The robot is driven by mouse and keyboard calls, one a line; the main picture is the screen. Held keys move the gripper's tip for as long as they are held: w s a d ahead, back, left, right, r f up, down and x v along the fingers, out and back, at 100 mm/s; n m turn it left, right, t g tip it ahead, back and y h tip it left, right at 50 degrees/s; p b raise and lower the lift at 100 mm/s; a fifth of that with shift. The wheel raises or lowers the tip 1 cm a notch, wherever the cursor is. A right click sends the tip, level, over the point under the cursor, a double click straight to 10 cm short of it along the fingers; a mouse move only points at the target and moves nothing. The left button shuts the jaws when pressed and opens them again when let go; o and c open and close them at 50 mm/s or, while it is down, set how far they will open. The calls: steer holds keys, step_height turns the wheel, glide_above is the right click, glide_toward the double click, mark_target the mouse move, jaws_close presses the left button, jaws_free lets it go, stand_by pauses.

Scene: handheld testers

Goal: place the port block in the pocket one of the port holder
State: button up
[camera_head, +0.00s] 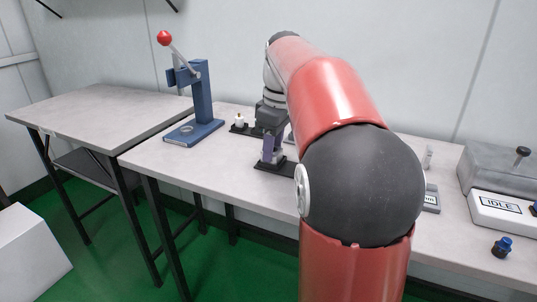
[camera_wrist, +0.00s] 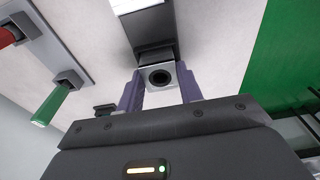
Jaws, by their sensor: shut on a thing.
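In the wrist view, my gripper (camera_wrist: 160,72) has its two purple fingers closed on the sides of the port block (camera_wrist: 161,78), a small light grey block with a round dark hole facing the camera. A black holder (camera_wrist: 152,32) lies beside the block, its near end at or just under it. I cannot tell whether the block rests in a pocket or is above it. In the head view, my gripper (camera_head: 272,155) points down at a black base (camera_head: 260,167) on the bench; the block is not clear there.
A blue press (camera_head: 203,95) with a red-knobbed lever stands left of my gripper. A small black stand with a white piece (camera_head: 240,119) is behind it. A grey rack (camera_wrist: 75,30) with red and green cylinders shows in the wrist view. An IDLE box (camera_head: 500,210) stands far right.

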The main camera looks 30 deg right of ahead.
mark_target(279, 151)
steer(key=shift+r, duration=0.1)
steer(key=shift+f, duration=0.2)
steer(key=o, duration=1)
steer(key=shift+o, duration=0.2)
step_height(279, 151, up, 12)
steer(key=s+d+p, duration=0.1)
steer(key=p, duration=0.2)
steer(key=s+a+f+m+t, duration=0.2)
steer(key=s+a+f+m, duration=0.1)
steer(key=s+a+f, duration=0.4)
steer(key=s+a+f+m+t, duration=0.2)
steer(key=s+a+f+m, duration=0.2)
steer(key=s+a+f, duration=0.3)
steer(key=s+f, duration=0.5)
steer(key=f, duration=0.1)
steer(key=shift+s+a+m+h, duration=0.15)
steer(key=shift+a+m+h, duration=0.15)
steer(key=shift+a+h, duration=0.1)
